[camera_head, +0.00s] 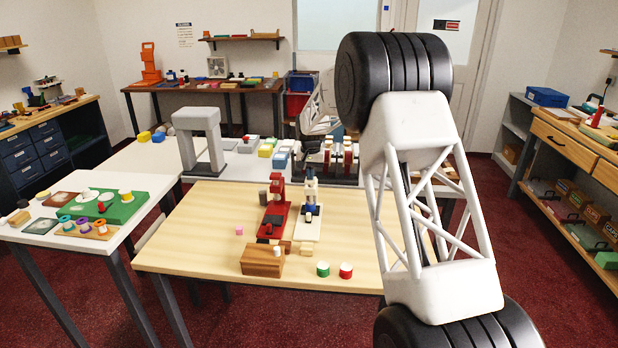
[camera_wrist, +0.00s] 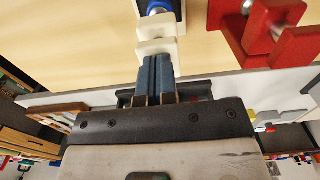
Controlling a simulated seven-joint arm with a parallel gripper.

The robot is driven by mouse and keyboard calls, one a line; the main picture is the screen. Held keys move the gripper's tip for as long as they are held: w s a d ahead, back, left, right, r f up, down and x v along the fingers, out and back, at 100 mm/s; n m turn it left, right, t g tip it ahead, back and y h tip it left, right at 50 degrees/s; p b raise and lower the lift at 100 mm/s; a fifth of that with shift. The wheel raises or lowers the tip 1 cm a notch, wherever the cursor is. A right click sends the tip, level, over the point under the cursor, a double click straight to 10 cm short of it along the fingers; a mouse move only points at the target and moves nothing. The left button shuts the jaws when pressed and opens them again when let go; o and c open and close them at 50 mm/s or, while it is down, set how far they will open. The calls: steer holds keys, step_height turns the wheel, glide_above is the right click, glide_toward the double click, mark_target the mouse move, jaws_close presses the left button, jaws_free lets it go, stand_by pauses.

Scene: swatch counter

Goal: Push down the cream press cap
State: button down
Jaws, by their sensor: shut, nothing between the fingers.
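The cream press stands upright on the wooden table, with a pale base plate (camera_head: 307,232) and a blue section at mid height. Its cream cap (camera_head: 311,170) is at the top; in the wrist view the cream cap (camera_wrist: 155,47) lies just past my fingertips. My gripper (camera_head: 311,158) is above this press, pointing down. In the wrist view my gripper's blue fingers (camera_wrist: 156,60) are together with nothing between them. The tips overlap the cap's edge in the picture; I cannot tell whether they touch it. The cap's full top is partly hidden by the fingers.
A red press (camera_head: 274,216) stands close beside the cream one, on its left. A wooden block (camera_head: 262,262), a green-sided pot (camera_head: 323,269) and a red-sided pot (camera_head: 346,270) sit near the front. The table's left part is mostly clear.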

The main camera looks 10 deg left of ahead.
steer(key=shift+f, duration=0.15)
step_height(320, 180, up, 8)
stand_by(1.5)
stand_by(0.3)
steer(key=s+d+r, duration=0.5)
steer(key=s+d, duration=0.1)
steer(key=s, duration=0.4)
steer(key=s+d+r+t, duration=0.1)
steer(key=s+d+r, duration=0.55)
steer(key=s, duration=0.35)
steer(key=s+d+r, duration=0.4)
steer(key=s+d, duration=0.3)
steer(key=s, duration=0.3)
steer(key=s+d+f, duration=0.2)
steer(key=s+d, duration=0.1)
steer(key=s, duration=0.9)
steer(key=s+d+f+t, duration=0.1)
steer(key=s+d+f, duration=0.2)
steer(key=s, duration=1)
steer(key=s+d+f, duration=0.2)
steer(key=s+d, duration=0.2)
steer(key=s, duration=0.9)
steer(key=shift+f+t, duration=0.25)
steer(key=shift+t, duration=0.05)
